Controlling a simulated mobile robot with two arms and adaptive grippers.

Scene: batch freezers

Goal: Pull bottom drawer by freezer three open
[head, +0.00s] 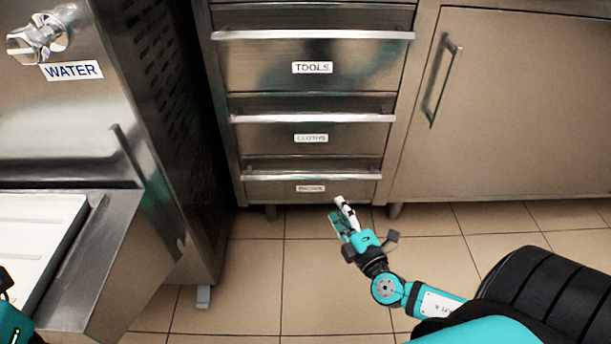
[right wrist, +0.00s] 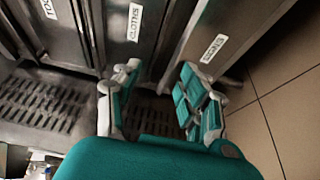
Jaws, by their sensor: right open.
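The bottom drawer (head: 262,187) is the lowest of the steel drawers in the head view and looks closed. Its bar handle (head: 285,178) runs across its upper part, and its small label is too blurred to read for sure. My right gripper (head: 341,212) is open and empty, just in front of the drawer and below its handle, apart from it. In the right wrist view the open fingers (right wrist: 158,78) point toward the drawer fronts, with the bottom drawer's label (right wrist: 213,47) beyond them. Only a sliver of my left arm shows at the head view's lower left edge.
Above are closed drawers labelled CLOTHS (head: 270,137) and TOOLS (head: 265,70). A steel machine with a WATER label (head: 72,71) stands left, its tray (head: 95,255) jutting forward. A closed cabinet door (head: 510,110) is right. The tiled floor (head: 290,290) in front is clear.

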